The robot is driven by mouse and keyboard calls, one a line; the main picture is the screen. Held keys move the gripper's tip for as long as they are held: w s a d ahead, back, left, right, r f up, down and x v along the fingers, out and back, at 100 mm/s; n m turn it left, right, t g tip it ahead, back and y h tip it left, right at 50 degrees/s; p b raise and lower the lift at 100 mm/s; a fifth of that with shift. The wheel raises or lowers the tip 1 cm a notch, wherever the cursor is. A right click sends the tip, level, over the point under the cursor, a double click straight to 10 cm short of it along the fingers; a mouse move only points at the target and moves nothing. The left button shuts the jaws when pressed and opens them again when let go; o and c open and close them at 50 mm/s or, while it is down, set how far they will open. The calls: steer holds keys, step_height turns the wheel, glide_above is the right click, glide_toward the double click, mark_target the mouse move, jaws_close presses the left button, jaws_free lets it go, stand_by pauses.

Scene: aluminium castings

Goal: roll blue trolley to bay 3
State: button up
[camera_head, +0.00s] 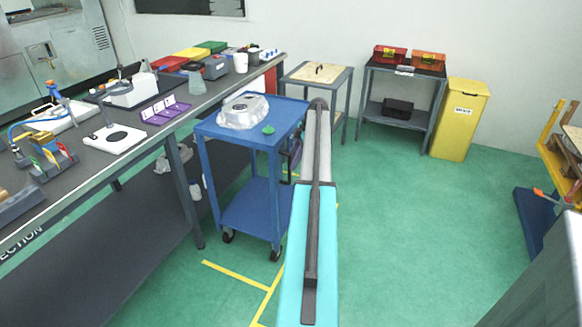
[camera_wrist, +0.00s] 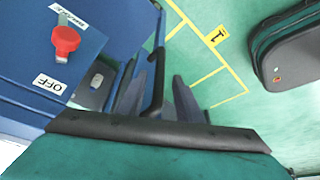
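The blue trolley (camera_head: 229,133) stands at the right end of the long bench, with two shelves and black castors. A silver casting (camera_head: 243,111) and a small green part (camera_head: 268,129) are on its top. A dark handle (camera_head: 295,153) shows at its right side, partly hidden by my arm.
A yellow bin (camera_head: 460,120) and tool table (camera_head: 405,72) stand behind.

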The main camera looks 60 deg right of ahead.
steer(key=p+v, duration=0.2)
steer(key=v, duration=0.5)
steer(key=shift+r, duration=0.2)
steer(key=shift+p+v, duration=0.85)
steer(key=shift+p, duration=1.75)
steer(key=shift+s+f, duration=0.1)
